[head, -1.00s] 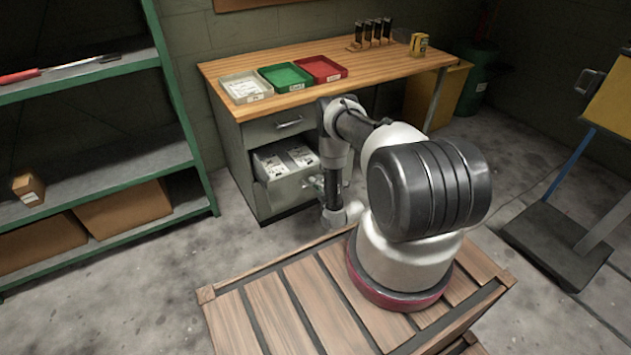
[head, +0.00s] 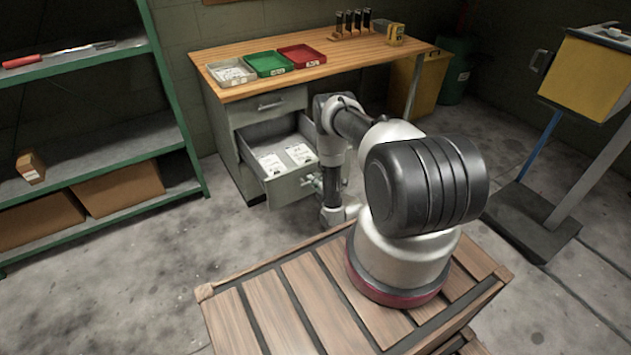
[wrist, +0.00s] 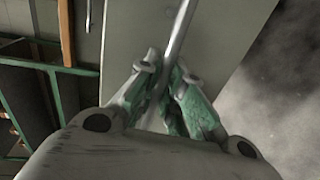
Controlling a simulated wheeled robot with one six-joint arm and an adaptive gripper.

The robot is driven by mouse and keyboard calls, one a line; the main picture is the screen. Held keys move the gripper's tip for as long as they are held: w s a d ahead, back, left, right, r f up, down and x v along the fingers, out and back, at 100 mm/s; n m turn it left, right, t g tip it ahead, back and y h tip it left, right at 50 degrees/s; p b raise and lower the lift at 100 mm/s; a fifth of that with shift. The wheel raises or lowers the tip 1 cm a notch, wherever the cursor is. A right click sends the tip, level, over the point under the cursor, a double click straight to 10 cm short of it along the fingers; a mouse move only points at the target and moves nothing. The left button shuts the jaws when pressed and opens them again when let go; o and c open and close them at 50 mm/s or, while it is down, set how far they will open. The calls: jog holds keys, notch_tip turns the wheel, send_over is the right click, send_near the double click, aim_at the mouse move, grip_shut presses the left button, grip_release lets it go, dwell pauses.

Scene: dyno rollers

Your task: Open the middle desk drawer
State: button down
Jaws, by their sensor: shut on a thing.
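The middle drawer (head: 290,187) of the grey desk cabinet (head: 232,178) is pulled well out in the head view. Pale labelled packets (head: 285,160) lie inside it. My gripper (head: 314,182) is at the drawer's front, partly hidden by my arm. In the wrist view my gripper (wrist: 164,85) has its fingers closed around the metal bar handle (wrist: 178,38), with the grey drawer front (wrist: 222,45) just beyond. The top drawer (head: 270,105) above is shut. The lower part of the cabinet is mostly hidden behind the open drawer.
The wooden desktop (head: 340,62) holds a white tray (head: 231,73), a green tray (head: 268,64) and a red tray (head: 302,56). A green shelf rack (head: 100,160) stands at left. Bare concrete floor (head: 245,235) lies between the drawer and my slatted wooden base.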

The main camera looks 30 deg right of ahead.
jog(key=c, duration=1.5)
grip_release()
jog(key=shift+c, duration=0.2)
jog(key=s+r, duration=0.2)
jog(key=s, duration=0.9)
jog(key=shift+s+d+r, duration=0.15)
jog(key=shift+s+d, duration=0.05)
jog(key=shift+s, duration=0.15)
